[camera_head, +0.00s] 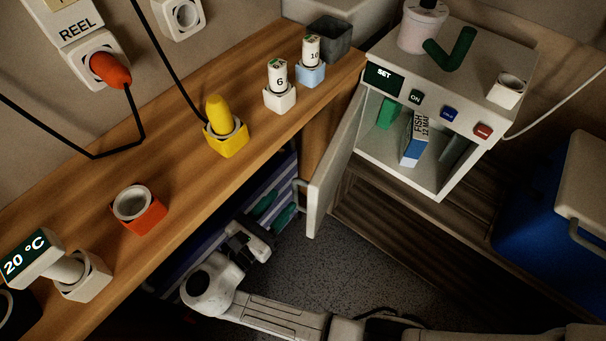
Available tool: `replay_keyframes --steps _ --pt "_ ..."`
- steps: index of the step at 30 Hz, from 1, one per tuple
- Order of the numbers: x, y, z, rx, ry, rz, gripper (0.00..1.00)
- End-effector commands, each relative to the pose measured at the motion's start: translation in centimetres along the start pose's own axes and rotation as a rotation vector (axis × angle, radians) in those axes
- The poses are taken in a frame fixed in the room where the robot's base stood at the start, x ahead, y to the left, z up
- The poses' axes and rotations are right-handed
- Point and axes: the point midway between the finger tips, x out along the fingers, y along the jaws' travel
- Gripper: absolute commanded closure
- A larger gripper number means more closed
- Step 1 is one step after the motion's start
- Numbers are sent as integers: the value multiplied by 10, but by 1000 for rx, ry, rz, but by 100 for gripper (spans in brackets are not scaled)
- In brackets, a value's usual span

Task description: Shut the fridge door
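The fridge (437,178) is a pale box at the upper right, with its front open. Inside stand a blue and white fish carton (412,145) and a green item (389,112). The fridge door (334,168) stands wide open, swung out from the left side of the opening toward the lower left. Its handle (300,196) is on the door's left, outer face. My gripper (262,228) is low, left of and below the door, apart from it and from the handle. Its fingers are dark and small, so I cannot tell whether they are open.
A wooden counter (178,165) with several cups and holders runs along the left, above striped shelving (270,195). A blue cooler (540,215) stands at the right. Grey floor (320,265) is clear below the door. A wooden ledge (400,235) lies below the fridge.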

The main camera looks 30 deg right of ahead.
Motion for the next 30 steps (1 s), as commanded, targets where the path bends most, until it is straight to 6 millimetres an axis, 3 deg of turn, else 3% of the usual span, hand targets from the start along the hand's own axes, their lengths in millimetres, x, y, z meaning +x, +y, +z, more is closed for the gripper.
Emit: replay_keyframes --steps 6,13,26,30 --pt "43 -1 -1 0 2 -6 60" --pt "74 -1 -1 0 2 -3 60" --pt "84 -1 0 0 1 -2 60" --pt "84 0 0 0 1 -2 72"
